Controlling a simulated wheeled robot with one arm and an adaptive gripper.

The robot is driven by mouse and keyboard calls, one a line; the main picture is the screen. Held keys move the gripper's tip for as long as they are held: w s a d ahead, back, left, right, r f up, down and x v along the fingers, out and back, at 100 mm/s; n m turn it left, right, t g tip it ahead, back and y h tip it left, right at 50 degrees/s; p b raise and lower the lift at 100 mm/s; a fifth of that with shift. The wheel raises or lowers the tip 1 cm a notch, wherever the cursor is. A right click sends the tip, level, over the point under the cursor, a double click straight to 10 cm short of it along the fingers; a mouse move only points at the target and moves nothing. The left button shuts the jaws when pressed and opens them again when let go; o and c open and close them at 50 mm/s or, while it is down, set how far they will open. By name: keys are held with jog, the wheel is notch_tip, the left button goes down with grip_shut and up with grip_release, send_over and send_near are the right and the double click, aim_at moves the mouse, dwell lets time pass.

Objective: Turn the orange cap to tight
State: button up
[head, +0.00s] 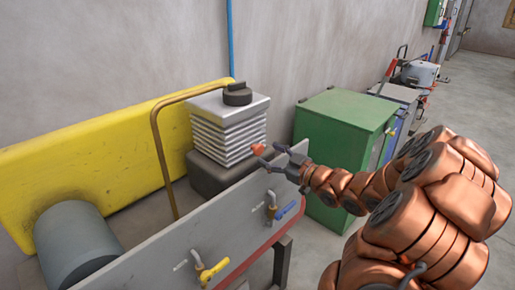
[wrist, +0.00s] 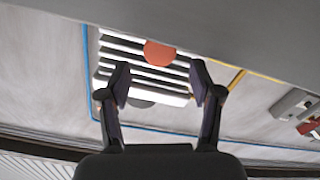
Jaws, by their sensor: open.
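The orange cap (head: 258,149) is small and sits in front of the finned grey block, just above the top edge of the grey panel. In the wrist view the cap (wrist: 159,52) shows as an orange disc, its upper part cut off by the grey panel. My gripper (head: 270,154) is open and empty near the cap, above the panel edge. In the wrist view the two fingertips of my gripper (wrist: 160,78) are spread wide, with the cap centred between them in the picture but beyond the tips. It is not touching either finger there.
The grey panel (head: 150,262) carries a blue-handled valve (head: 288,210) and a yellow-handled valve (head: 212,270). The finned block (head: 226,128) stands behind the cap. A bent brass pipe (head: 158,140) rises to its left. A green cabinet (head: 340,130) stands behind my arm.

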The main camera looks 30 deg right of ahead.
aim_at(260, 149)
jog(key=shift+p+x, duration=0.4)
jog(key=shift+x, duration=2.35)
jog(key=c, duration=1.1)
